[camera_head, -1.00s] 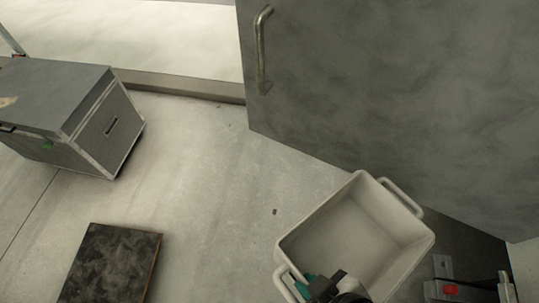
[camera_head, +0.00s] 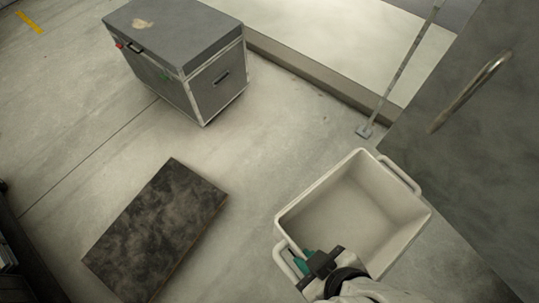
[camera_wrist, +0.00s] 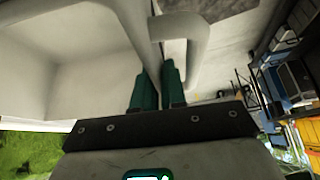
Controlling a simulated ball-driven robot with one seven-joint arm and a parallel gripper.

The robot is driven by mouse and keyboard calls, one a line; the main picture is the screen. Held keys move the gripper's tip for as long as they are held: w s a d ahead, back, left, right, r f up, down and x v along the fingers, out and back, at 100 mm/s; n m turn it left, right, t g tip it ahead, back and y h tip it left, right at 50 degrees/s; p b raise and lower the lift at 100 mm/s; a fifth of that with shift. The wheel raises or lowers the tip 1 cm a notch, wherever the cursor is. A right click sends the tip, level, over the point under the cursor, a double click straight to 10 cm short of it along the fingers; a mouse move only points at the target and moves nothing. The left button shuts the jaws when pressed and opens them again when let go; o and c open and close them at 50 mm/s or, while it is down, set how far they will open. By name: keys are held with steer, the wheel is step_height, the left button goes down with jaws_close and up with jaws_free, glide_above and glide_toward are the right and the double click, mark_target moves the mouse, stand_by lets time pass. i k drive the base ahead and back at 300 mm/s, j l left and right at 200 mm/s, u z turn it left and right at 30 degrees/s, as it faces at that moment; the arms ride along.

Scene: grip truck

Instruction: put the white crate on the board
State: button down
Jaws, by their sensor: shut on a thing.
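The white crate (camera_head: 349,190) is at the lower right of the head view, open side up and empty, with a handle at each end. My gripper (camera_head: 306,262) is shut on the crate's near rim beside the near handle. In the wrist view my gripper's green fingers (camera_wrist: 158,88) sit on either side of the crate wall, and the crate (camera_wrist: 70,60) fills the upper left. The board (camera_head: 157,232) is a dark, mottled flat slab on the floor, left of the crate and apart from it.
A grey case (camera_head: 185,62) stands on the floor behind the board. A grey panel with a metal handle (camera_head: 470,92) is at the right. A thin pole (camera_head: 400,72) stands behind the crate. Bare floor lies between board and crate.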

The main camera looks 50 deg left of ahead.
mark_target(133, 255)
steer(key=l+u, duration=0.15)
steer(key=u, duration=0.35)
steer(key=l+u, duration=0.2)
steer(key=u, duration=0.25)
steer(key=l+u, duration=0.2)
steer(key=u, duration=0.3)
steer(key=l+u, duration=0.15)
steer(key=u, duration=0.3)
steer(key=l+u, duration=0.15)
steer(key=u, duration=0.35)
steer(key=k+u, duration=0.15)
steer(key=u, duration=0.3)
steer(key=k+l+u, duration=0.1)
steer(key=u, duration=0.4)
steer(key=j+z, duration=0.1)
steer(key=j, duration=0.3)
steer(key=k, duration=0.05)
